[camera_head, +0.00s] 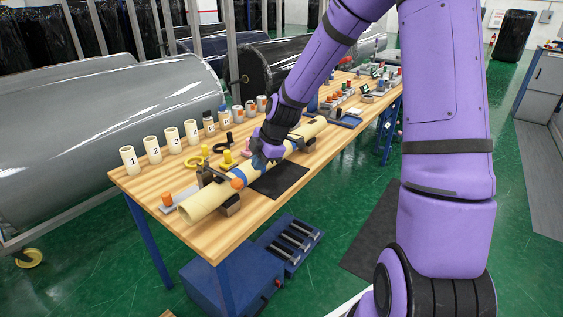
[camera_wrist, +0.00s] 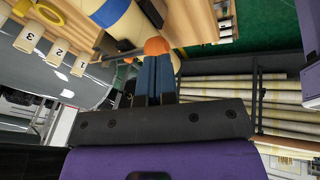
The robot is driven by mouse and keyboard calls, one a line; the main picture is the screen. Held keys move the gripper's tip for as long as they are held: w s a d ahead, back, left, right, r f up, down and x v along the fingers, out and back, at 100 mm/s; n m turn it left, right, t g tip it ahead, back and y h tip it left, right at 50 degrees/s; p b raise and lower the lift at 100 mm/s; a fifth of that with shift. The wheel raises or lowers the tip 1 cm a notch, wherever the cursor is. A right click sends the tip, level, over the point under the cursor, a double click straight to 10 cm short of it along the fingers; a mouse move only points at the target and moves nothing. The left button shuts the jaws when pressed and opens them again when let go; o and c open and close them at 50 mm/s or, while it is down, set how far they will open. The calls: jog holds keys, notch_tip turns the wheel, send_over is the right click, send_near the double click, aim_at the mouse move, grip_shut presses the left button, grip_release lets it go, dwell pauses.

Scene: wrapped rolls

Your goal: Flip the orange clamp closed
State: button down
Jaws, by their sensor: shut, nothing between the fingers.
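The orange clamp end (camera_head: 237,183) is a small rounded knob beside the pale tube (camera_head: 205,203), near the tube's front end. In the wrist view the orange knob (camera_wrist: 157,46) sits right at the tips of my gripper's blue fingers. My gripper (camera_head: 259,164) is over the tube, and in the wrist view its fingers (camera_wrist: 157,60) are together with nothing between them. I cannot tell whether the fingertips touch the knob or stop just short of it. The rest of the clamp is mostly hidden, so its position is unclear.
The tube rests along the wooden table (camera_head: 165,182) on dark supports (camera_head: 230,205). Numbered cream cups (camera_head: 152,150) and yellow parts (camera_head: 227,160) stand behind it. A black mat (camera_head: 282,182) lies in front.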

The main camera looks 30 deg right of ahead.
jog(key=s+d+r, duration=0.2)
jog(key=s+d, duration=0.1)
jog(key=s, duration=0.2)
jog(key=shift+s+d, duration=0.2)
jog(key=shift+s, duration=0.05)
dwell(0.7)
jog(key=s+a+r+m+t+h, duration=0.1)
jog(key=s+a+r+m+h, duration=0.2)
jog(key=s+r+m, duration=1.5)
jog(key=s+r, duration=0.4)
jog(key=s, duration=0.3)
jog(key=shift+m+t, duration=0.3)
jog(key=shift+t, duration=0.1)
